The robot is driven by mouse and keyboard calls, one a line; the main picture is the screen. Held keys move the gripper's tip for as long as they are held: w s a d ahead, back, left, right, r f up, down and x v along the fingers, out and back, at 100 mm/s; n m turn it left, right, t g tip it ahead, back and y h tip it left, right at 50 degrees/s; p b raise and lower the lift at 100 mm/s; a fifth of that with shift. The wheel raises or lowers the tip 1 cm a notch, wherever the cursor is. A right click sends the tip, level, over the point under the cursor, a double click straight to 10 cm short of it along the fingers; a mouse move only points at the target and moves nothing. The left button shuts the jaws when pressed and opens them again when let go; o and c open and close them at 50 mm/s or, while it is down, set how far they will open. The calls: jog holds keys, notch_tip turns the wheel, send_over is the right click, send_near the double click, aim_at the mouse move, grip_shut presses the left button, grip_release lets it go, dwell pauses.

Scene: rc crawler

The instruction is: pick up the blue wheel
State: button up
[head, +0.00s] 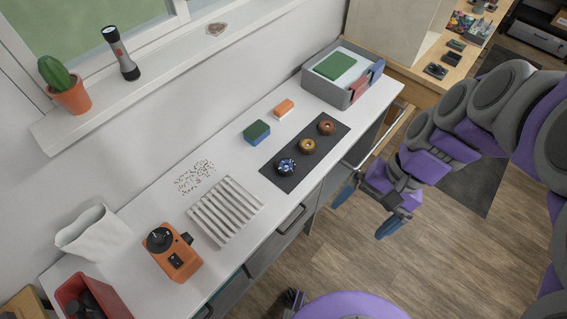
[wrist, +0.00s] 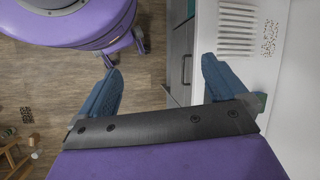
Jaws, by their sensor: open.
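The blue wheel (head: 286,167) lies at the near end of a dark mat (head: 283,185) on the white counter, in the head view. A yellow-brown wheel (head: 307,146) and a red-brown wheel (head: 326,128) lie in a row beyond it on the same mat. My gripper (head: 366,206) is open and empty, to the right of the counter and apart from the blue wheel. In the wrist view its blue fingers are spread wide (wrist: 160,70), with floor and the counter's front between them. The blue wheel cannot be made out in the wrist view.
A green-and-blue block (head: 256,132) and an orange-and-white block (head: 284,108) lie near the mat. A slatted rack (head: 226,209), an orange device (head: 173,252) and a grey bin (head: 324,94) stand on the counter. Drawer handles (head: 291,219) stick out along its front.

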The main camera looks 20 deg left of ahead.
jog(key=w+a+f+m+g+y+p, duration=0.1)
jog(key=w+a+f+m+y, duration=0.25)
jog(key=w, duration=0.45)
jog(key=w+a+f+m+g+y, duration=0.1)
jog(key=w+a+f+m+y, duration=0.2)
jog(key=w, duration=0.6)
jog(key=m+t+y, duration=0.3)
jog(key=m, duration=0.4)
send_near(292, 166)
jog(key=x, duration=0.4)
jog(key=shift+s+f+b, duration=0.15)
jog(key=shift+f+b, duration=0.1)
jog(key=shift+b, duration=0.05)
jog(key=shift+r+b+x, duration=0.1)
jog(key=shift+b+x, duration=0.2)
jog(key=shift+x, duration=1.3)
jog(key=shift+r+b+x, duration=0.15)
jog(key=shift+b+x, duration=0.1)
jog(key=shift+x, duration=1.4)
jog(key=shift+w+a, duration=0.15)
jog(key=shift+w, duration=0.1)
jog(key=shift+c, duration=0.2)
jog(key=c, duration=1.1)
